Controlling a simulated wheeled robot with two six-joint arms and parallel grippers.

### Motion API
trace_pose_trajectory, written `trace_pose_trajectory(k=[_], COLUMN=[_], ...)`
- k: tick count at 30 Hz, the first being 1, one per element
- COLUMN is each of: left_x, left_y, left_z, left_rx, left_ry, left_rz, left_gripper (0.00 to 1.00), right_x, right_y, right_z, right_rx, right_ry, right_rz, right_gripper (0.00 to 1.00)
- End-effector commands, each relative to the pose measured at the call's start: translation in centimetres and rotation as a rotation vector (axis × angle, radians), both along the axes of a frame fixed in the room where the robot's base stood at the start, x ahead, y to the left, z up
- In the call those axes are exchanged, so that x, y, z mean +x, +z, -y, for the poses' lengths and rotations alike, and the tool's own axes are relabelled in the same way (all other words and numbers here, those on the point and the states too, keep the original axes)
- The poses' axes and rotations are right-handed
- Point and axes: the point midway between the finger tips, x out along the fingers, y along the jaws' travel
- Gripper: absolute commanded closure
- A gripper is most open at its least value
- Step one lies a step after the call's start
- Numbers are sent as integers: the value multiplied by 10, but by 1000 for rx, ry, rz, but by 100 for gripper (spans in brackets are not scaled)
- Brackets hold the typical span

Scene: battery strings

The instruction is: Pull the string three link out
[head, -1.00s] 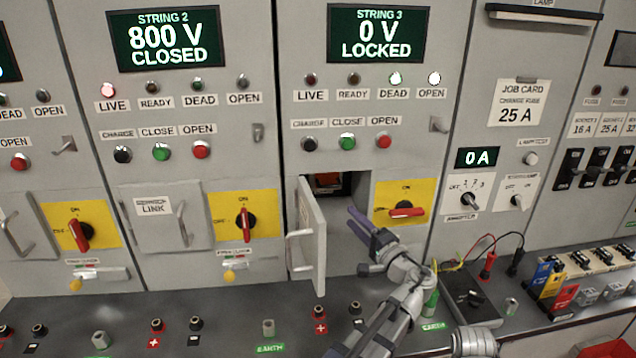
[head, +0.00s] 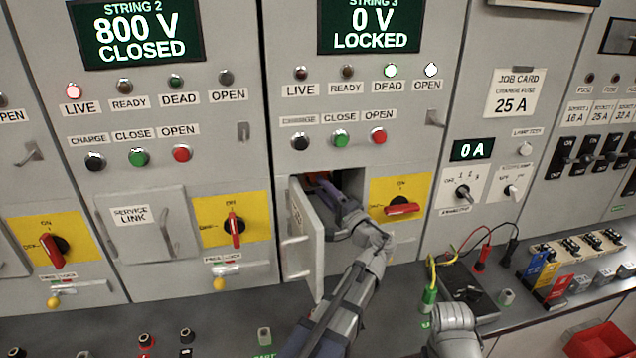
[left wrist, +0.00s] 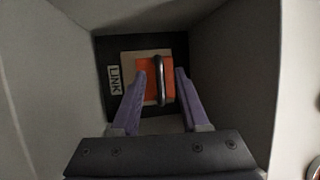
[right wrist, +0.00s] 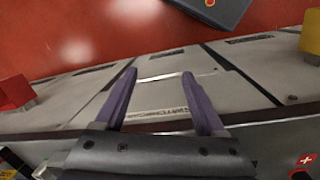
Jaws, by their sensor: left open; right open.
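The string three link sits at the back of its compartment. In the left wrist view it is an orange block (left wrist: 148,66) with a metal bar handle (left wrist: 162,88) and a LINK label beside it. My left gripper (left wrist: 160,75) is open, with one purple finger on each side of the handle; contact cannot be told. In the head view my left gripper (head: 332,195) reaches into the compartment, hiding most of the link. The string three door (head: 304,240) stands open to its left. My right gripper (right wrist: 159,74) is open and empty in the right wrist view.
The string three panel (head: 370,27) reads 0 V LOCKED. Its yellow switch plate (head: 412,191) with a red handle is just right of the compartment. Test leads and a dark meter box (head: 470,297) lie on the bench to the right. The compartment walls are close around my left gripper.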

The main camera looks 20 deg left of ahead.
Motion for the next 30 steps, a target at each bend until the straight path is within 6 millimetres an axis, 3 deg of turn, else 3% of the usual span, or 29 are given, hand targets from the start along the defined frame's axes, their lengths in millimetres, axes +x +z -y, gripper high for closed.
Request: trace_pose_trajectory(k=[6,17,27,30], left_x=[11,12,12,12], left_y=[4,4,4,4], left_z=[-17,-20,-20,-20], left_rx=[0,0,0,0], left_ry=[0,-1,-1,-1], left_rz=[0,0,0,0], left_gripper=[55,56,95,100], right_x=[0,0,0,0], right_y=[4,4,4,4], right_z=[0,0,0,0], right_rx=[0,0,0,0], right_ry=[0,0,0,0], right_rz=[0,0,0,0], right_gripper=[28,28,28,28])
